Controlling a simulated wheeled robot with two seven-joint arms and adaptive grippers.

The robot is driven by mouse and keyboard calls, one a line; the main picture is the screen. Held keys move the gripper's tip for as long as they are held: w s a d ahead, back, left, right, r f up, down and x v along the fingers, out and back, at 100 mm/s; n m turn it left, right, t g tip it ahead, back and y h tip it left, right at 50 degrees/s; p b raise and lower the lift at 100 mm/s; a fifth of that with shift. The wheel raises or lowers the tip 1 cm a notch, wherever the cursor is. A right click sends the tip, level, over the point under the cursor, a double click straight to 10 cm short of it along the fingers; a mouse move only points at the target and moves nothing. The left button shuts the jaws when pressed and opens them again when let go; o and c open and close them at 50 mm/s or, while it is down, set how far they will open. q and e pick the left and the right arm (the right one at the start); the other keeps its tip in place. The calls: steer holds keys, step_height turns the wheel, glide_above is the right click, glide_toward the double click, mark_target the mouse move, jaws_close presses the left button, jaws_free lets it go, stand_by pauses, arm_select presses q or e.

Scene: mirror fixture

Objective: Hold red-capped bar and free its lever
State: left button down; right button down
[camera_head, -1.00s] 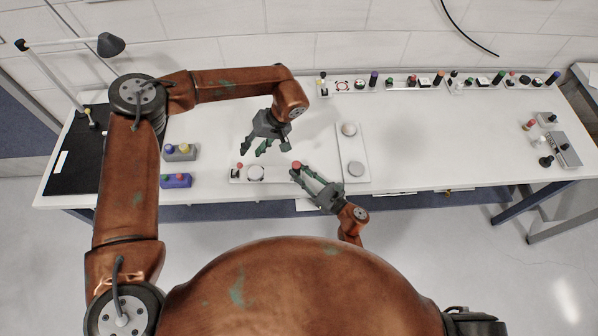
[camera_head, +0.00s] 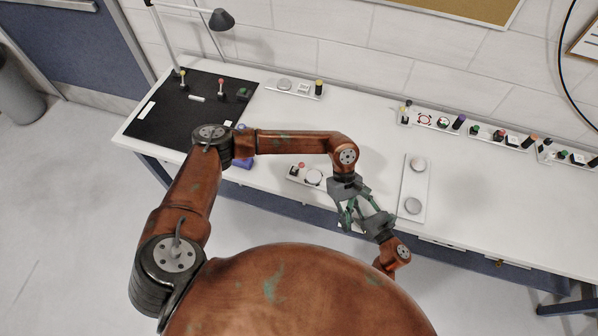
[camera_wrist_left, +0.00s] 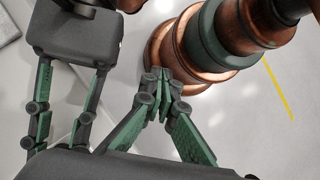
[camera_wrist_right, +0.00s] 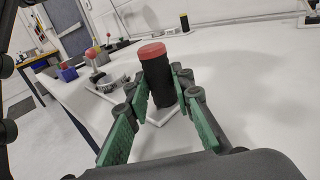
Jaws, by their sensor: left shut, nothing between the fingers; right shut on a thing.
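A black bar with a red cap (camera_wrist_right: 153,70) stands between the fingers of my right gripper (camera_wrist_right: 160,92), which is shut on it. A white base (camera_wrist_right: 165,114) shows below the bar. In the head view the bar is hidden behind the grippers; my right gripper (camera_head: 357,203) reaches it from the lower right. My left gripper (camera_head: 345,222) is close beside it, its fingers shut and empty, as the left wrist view (camera_wrist_left: 165,88) shows. A white panel (camera_head: 304,181) with a red-topped part and a round disc (camera_head: 313,177) lies left of the grippers. I cannot tell which part is the lever.
A white plate with two round knobs (camera_head: 415,190) lies right of the grippers. Panels with coloured knobs (camera_head: 440,121) line the back edge. A black mat (camera_head: 180,118) lies at the left with small items, and a lamp (camera_head: 222,20) stands behind it. The front edge of the white table is near.

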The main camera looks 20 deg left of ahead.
arm_select(q)
steer(key=s+d+r+n+h, duration=0.1)
steer(key=s+d+n+h, duration=0.15)
steer(key=n+h, duration=0.25)
steer(key=n+t+h, duration=0.2)
steer(key=n+t, duration=1.4)
steer(key=n, duration=1.2)
glide_toward(299, 167)
steer(key=s+d+f, duration=0.1)
steer(key=s+d, duration=0.3)
steer(key=shift+w+a, duration=0.1)
steer(key=shift+w, duration=0.15)
steer(key=x, duration=1)
steer(key=shift+s+d, duration=0.2)
steer(key=shift+s, duration=0.05)
steer(key=a, duration=0.1)
steer(key=w+a, duration=0.1)
steer(key=shift+w+a+r, duration=0.4)
steer(key=shift+w+a, duration=0.15)
steer(key=shift+a, duration=0.1)
